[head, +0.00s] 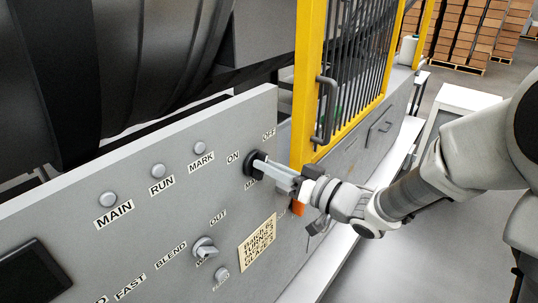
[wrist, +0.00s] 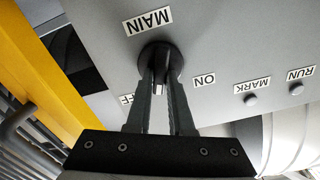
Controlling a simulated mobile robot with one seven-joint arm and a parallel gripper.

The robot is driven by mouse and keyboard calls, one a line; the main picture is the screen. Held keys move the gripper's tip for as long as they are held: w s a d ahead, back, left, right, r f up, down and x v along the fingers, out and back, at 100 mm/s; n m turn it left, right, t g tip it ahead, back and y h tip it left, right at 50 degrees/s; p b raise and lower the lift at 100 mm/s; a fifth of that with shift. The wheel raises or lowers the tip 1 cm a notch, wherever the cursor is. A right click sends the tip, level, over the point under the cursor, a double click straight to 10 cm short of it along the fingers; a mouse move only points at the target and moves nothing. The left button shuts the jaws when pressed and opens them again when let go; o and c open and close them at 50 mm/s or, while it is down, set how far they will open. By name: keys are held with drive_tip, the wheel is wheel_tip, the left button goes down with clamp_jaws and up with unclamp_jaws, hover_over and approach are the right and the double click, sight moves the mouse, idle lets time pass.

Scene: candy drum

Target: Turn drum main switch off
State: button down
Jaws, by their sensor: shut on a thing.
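The main switch (head: 244,152) is a dark round knob on the grey control panel (head: 130,190). Its labels are ON at its left, OFF above right and MAIN below, partly covered by my gripper. My gripper (head: 260,166) is shut on the switch, reaching in from the right. In the wrist view, the switch's dark disc (wrist: 160,50) shows behind the fingertips of my gripper (wrist: 161,78), which close around its handle. The OFF label is partly hidden behind a finger there.
A yellow guard frame (head: 310,75) with a dark handle (head: 325,108) stands close to the right of the switch. Small MAIN, RUN and MARK buttons and a BLEND knob (head: 205,248) are on the panel. A yellowish note (head: 257,242) is below the switch.

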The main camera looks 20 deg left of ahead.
drive_tip(key=shift+w+m+p, duration=0.1)
drive_tip(key=shift+m+p, duration=1.75)
drive_tip(key=shift+m, duration=0.45)
drive_tip(key=shift+f, duration=0.1)
drive_tip(key=c, duration=0.8)
unclamp_jaws()
drive_tip(key=shift+d, duration=0.1)
drive_tip(key=b+v, duration=0.2)
drive_tip(key=v, duration=1.5)
drive_tip(key=shift+d, duration=0.2)
